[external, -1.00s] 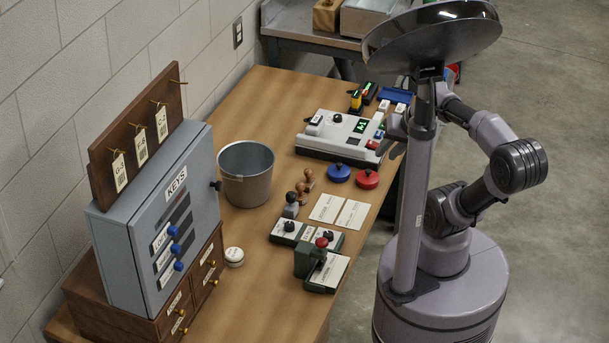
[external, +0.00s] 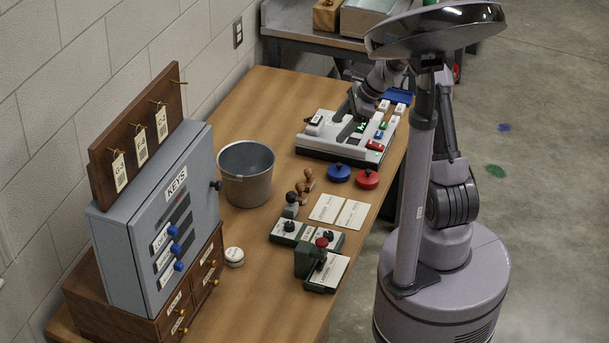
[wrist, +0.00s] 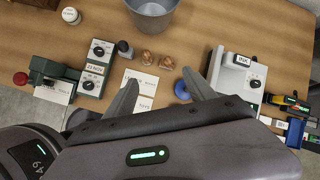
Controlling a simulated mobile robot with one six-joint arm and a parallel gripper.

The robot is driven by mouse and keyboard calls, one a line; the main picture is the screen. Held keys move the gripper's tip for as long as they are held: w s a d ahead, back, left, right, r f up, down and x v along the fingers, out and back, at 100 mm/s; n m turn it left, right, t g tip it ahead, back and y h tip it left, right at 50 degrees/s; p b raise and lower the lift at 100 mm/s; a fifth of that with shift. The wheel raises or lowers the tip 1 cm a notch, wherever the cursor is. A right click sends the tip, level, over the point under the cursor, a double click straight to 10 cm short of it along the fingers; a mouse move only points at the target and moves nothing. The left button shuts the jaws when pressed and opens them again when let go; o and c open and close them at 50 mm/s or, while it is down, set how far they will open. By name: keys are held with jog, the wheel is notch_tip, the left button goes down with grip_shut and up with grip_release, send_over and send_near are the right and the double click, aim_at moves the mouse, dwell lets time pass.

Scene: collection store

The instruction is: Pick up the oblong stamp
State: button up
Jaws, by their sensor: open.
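A group of small stamps stands mid-table: a black-knobbed stamp (external: 290,205) and two wooden-handled stamps (external: 306,181) beside it. The wrist view also shows the black-knobbed one (wrist: 123,48) and the two wooden-handled ones (wrist: 157,59), near the bucket. I cannot tell from their tops which is the oblong stamp. My gripper (external: 352,118) hangs above the white console, away from the stamps. In the wrist view my gripper (wrist: 160,83) is open and empty, its fingers spread, with the stamps beyond the gap.
A metal bucket (external: 246,178) stands behind the stamps. The white console (external: 330,147), blue round pad (external: 339,172), red round pad (external: 367,179), cards (external: 327,208), grey dial boxes (external: 290,231) and green press (external: 309,262) surround them. The grey key cabinet (external: 148,230) stands at left.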

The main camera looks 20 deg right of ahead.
jog(key=w+d+f+m, duration=0.1)
jog(key=w+f+m, duration=0.3)
jog(key=f, duration=0.5)
jog(key=b, duration=0.4)
send_near(309, 178)
jog(key=w+f, duration=0.1)
jog(key=w+a+f, duration=0.1)
jog(key=f, duration=0.1)
jog(key=shift+w+f, duration=0.3)
jog(key=b+x, duration=0.1)
jog(key=x, duration=0.1)
jog(key=b+x, duration=0.1)
jog(key=x, duration=0.1)
jog(key=b+x, duration=0.1)
jog(key=shift+s+f, duration=0.2)
jog(key=shift+f, duration=0.35)
jog(key=shift+r, duration=0.1)
jog(key=shift+s, duration=0.1)
jog(key=c, duration=1.1)
jog(key=shift+c, duration=0.2)
